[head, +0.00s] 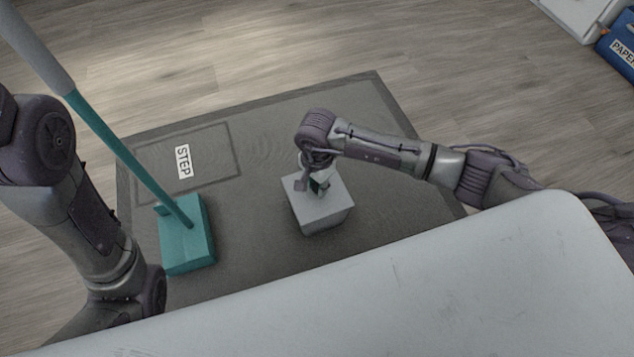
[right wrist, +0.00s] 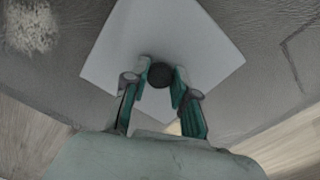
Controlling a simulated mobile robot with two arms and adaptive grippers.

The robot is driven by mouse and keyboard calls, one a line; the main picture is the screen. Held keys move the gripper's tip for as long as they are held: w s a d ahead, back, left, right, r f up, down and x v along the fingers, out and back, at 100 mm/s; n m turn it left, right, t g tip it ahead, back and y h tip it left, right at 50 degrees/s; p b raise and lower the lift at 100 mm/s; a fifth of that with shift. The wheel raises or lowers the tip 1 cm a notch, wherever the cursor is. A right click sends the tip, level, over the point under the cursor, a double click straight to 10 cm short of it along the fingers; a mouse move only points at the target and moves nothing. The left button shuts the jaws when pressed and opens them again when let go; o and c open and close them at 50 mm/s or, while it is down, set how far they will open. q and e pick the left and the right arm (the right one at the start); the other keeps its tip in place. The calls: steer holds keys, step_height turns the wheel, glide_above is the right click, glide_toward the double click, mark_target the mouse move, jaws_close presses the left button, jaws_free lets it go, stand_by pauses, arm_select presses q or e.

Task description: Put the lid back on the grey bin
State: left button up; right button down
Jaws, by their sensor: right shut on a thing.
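The grey bin (head: 325,219) stands on the dark mat in the middle of the head view. Its square pale-grey lid (head: 335,187) is at the top of the bin, lined up with it. I cannot tell whether the lid rests fully on the rim. My right gripper (head: 319,184) points down over the lid. In the right wrist view the fingers (right wrist: 160,77) are shut on the round dark knob (right wrist: 160,75) at the middle of the lid (right wrist: 205,45). The bin under the lid is hidden there. My left arm shows at the left of the head view, but its gripper is out of sight.
A dark mat (head: 262,245) with a STEP label (head: 183,161) covers the floor around the bin. A teal block (head: 188,250) with a long slanted handle (head: 125,155) stands to the left. A blue PAPER box (head: 622,48) is at the far right.

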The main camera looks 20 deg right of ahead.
stand_by(0.4)
steer(key=c, duration=0.8)
jaws_free()
steer(key=shift+c, duration=0.2)
steer(key=shift+o, duration=0.4)
steer(key=o, duration=0.4)
